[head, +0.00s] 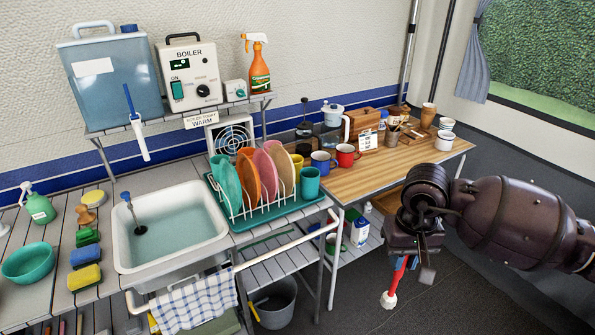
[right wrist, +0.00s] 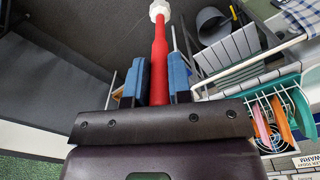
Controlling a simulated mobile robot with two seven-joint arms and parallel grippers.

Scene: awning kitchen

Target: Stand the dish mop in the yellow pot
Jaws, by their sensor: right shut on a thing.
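My right gripper (head: 415,262) is at the lower right of the head view, over the floor and apart from the counter. It is shut on the dish mop (head: 400,272), which has a red handle and a white end pointing down. In the right wrist view the red handle (right wrist: 159,65) sits between the blue finger pads of the gripper (right wrist: 160,82). A small yellow pot or cup (head: 297,160) stands behind the dish rack, partly hidden by plates. My left gripper is not in view.
The dish rack (head: 235,217) with coloured plates stands right of the sink (head: 165,262). A grey bucket (head: 275,305) stands below. The wooden counter's front has free room.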

